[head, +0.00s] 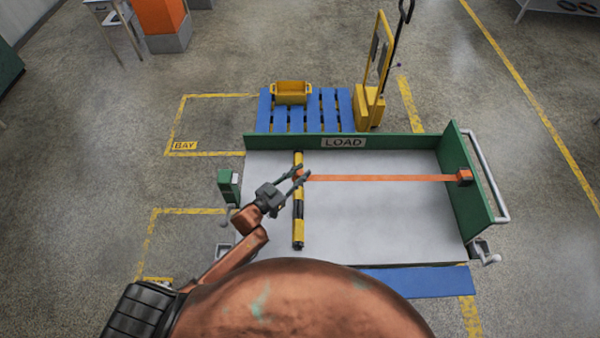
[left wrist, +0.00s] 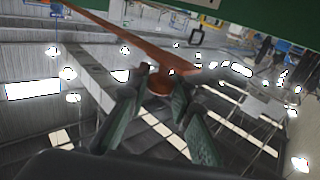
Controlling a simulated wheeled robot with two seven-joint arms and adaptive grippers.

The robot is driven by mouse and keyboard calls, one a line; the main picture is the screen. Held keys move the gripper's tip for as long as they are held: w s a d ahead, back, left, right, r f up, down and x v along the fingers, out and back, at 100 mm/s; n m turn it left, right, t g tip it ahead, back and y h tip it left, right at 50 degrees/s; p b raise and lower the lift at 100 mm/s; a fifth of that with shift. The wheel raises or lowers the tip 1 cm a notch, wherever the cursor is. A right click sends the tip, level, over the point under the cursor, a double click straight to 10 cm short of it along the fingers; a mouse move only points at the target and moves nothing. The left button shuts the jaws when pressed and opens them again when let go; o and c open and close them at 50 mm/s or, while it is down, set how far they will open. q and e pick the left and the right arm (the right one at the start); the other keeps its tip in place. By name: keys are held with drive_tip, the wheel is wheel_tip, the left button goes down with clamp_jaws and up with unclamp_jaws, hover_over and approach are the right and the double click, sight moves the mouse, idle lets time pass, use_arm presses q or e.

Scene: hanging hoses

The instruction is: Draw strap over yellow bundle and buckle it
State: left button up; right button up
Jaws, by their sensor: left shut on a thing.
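An orange strap (head: 385,178) runs taut across the grey bed from an orange fitting (head: 464,177) at the right green wall to my left gripper (head: 302,175). That gripper is shut on the strap's end, over the upper part of the yellow bundle (head: 298,232), a long piece with black bands. In the left wrist view the strap (left wrist: 120,34) leads up and left from an orange end piece held between the left fingertips (left wrist: 162,88). A green block (head: 228,185) stands at the bed's left edge; I cannot tell whether it is the buckle. My right gripper is out of view.
The grey bed (head: 380,220) is clear right of the bundle. A green board marked LOAD (head: 343,142) edges its back, and a green wall with a rail (head: 487,175) its right. Behind stand a blue pallet (head: 328,108) with a yellow crate (head: 291,90) and a yellow truck (head: 370,103).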

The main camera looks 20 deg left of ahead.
use_arm(q)
clamp_jaws()
drive_tip(key=s+a+p, duration=0.1)
drive_tip(key=s+a, duration=0.3)
drive_tip(key=a, duration=0.9)
drive_tip(key=shift+a, duration=0.35)
drive_tip(key=o, duration=1)
unclamp_jaws()
drive_tip(key=shift+r, duration=0.1)
wheel_tip(320, 180, up, 10)
